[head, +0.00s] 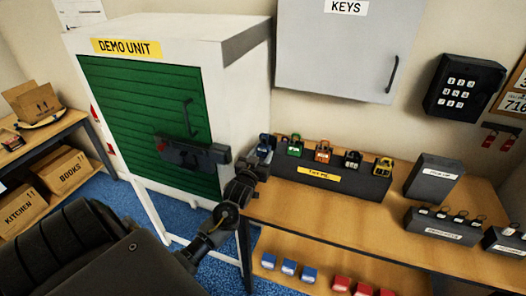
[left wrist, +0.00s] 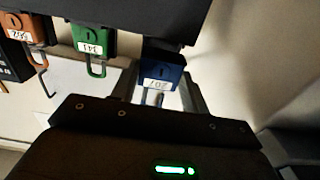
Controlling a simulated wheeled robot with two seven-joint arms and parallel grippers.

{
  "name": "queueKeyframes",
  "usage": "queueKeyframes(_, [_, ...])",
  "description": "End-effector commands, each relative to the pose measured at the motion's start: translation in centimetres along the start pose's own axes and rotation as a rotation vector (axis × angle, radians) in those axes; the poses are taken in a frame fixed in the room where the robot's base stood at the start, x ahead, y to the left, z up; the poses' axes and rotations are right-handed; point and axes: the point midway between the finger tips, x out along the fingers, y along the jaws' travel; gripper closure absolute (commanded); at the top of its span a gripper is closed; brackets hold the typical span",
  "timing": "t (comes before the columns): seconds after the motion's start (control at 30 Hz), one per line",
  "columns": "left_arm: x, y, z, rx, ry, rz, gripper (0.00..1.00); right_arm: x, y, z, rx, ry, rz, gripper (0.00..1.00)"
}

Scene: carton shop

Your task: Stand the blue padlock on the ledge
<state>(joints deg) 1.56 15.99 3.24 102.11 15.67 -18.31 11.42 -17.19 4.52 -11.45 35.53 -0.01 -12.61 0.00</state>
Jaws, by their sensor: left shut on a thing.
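The blue padlock (head: 265,141) is at the left end of the black ledge (head: 330,184), which has a yellow "TRY ME" label. In the left wrist view the blue padlock (left wrist: 162,74) shows a white number tag and its shackle, between the two fingers. My left gripper (head: 261,153) is shut on it, and it also shows in the left wrist view (left wrist: 160,92). The padlock appears close to the ledge (left wrist: 150,18); I cannot tell whether it touches. My right gripper is not in view.
Green (head: 295,146), orange (head: 323,151), black (head: 353,160) and yellow (head: 382,168) padlocks stand along the ledge. The white demo unit (head: 240,110) with a green shutter is close on the left. Blue padlocks (head: 288,267) lie on the lower shelf. Bare tabletop lies before the ledge.

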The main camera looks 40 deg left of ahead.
Motion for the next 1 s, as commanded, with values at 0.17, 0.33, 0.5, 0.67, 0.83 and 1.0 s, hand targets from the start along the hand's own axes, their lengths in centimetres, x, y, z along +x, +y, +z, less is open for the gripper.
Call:
queueKeyframes(0.17, [-1.0, 0.0, -0.2, -0.001, 0.001, 0.001, 0.75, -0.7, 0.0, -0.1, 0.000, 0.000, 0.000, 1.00])
queueKeyframes(0.33, [-1.8, 0.0, -0.2, 0.000, 0.002, 0.001, 0.75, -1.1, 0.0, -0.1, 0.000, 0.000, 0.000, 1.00])
queueKeyframes(0.5, [-2.4, 0.0, -0.1, 0.001, 0.002, 0.000, 0.75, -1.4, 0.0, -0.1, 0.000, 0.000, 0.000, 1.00])
queueKeyframes(0.67, [-2.5, 0.0, -0.1, 0.001, 0.002, 0.000, 0.75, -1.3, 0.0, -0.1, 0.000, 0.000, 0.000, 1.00])
queueKeyframes(0.83, [-2.4, 0.0, -0.1, 0.000, 0.002, 0.000, 0.75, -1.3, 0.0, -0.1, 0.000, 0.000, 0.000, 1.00])
queueKeyframes(1.0, [-2.5, 0.0, 0.1, 0.000, 0.002, 0.000, 0.75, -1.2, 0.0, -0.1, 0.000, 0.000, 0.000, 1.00])
